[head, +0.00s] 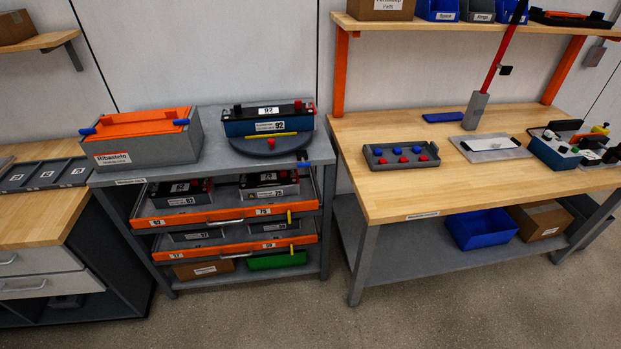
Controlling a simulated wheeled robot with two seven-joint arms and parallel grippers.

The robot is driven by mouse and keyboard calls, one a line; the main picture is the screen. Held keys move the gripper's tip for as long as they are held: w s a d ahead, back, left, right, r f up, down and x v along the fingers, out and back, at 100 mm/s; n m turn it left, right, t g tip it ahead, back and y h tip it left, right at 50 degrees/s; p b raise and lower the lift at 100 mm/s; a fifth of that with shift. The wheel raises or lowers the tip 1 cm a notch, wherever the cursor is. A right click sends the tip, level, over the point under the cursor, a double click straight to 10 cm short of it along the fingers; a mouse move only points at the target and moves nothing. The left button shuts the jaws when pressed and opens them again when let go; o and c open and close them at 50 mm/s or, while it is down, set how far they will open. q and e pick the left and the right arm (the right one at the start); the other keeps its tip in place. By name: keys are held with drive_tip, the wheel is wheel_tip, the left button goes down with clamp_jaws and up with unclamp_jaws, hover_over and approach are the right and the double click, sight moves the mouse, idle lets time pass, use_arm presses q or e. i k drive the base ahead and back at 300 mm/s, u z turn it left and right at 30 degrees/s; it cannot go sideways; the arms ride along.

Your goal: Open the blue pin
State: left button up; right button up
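Several blue parts could be the pin, and I cannot tell which one is meant. A small blue pin-like part (304,163) sits at the right edge of the cart top, beside the round dark turntable (270,144). A blue knob (88,131) sticks out at the left of the grey box with the orange lid (140,121). Another blue knob (181,122) is at that box's right front. A battery pack marked 92 (240,129) stands on the turntable with a yellow bar across its front. Neither gripper shows in the head view.
Below the cart top, orange-fronted trays (180,218) hold packs, with yellow latches at the right. The wooden bench (380,205) at the right carries a tray of red and blue knobs (402,154) and a red-handled lever (495,60). Open floor (250,315) lies in front.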

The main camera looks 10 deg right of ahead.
sight(304, 164)
drive_tip(key=z, duration=1.3)
drive_tip(key=i, duration=0.5)
drive_tip(key=u, duration=0.1)
